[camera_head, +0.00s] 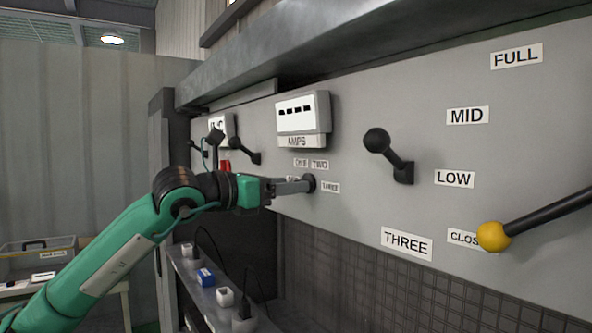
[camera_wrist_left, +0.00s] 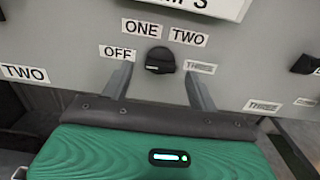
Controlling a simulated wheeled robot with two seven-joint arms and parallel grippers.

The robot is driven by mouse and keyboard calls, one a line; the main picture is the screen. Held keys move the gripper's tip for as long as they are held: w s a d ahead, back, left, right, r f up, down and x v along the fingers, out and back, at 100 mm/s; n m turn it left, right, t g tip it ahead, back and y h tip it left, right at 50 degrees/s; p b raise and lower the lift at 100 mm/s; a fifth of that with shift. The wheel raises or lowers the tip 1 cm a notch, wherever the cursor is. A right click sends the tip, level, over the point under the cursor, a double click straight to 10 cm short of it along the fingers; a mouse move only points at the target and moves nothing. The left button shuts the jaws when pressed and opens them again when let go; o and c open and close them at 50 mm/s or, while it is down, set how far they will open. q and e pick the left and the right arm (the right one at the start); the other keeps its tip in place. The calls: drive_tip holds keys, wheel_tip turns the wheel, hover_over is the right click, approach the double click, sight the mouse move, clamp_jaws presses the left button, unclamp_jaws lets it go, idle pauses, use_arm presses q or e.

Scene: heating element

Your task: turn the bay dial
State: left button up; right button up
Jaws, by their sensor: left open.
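The bay dial is a small black round knob (camera_head: 310,183) on the grey panel below the AMPS meter. In the left wrist view the dial (camera_wrist_left: 160,60) sits among the labels OFF, ONE, TWO and THREE. My left gripper (camera_head: 298,186) reaches up to the panel at the dial. In the left wrist view its two fingers (camera_wrist_left: 158,82) are open, one to each side of the dial's lower part, with space between them and the knob. I cannot tell exactly how deep the fingertips sit around it. My right gripper is not in view.
The AMPS meter (camera_head: 303,115) juts out above the dial. A black ball-ended lever (camera_head: 390,155) stands out to the right, and a yellow-knobbed lever (camera_head: 494,236) is further right. A shelf (camera_head: 205,290) with small items lies below. A metal ledge overhangs the panel.

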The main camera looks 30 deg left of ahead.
use_arm(q)
drive_tip(key=p+x, duration=0.1)
drive_tip(key=x, duration=0.1)
drive_tip(key=shift+w+d, duration=0.1)
drive_tip(key=shift+w, duration=0.25)
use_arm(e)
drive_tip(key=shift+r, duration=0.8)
use_arm(q)
drive_tip(key=c, duration=1)
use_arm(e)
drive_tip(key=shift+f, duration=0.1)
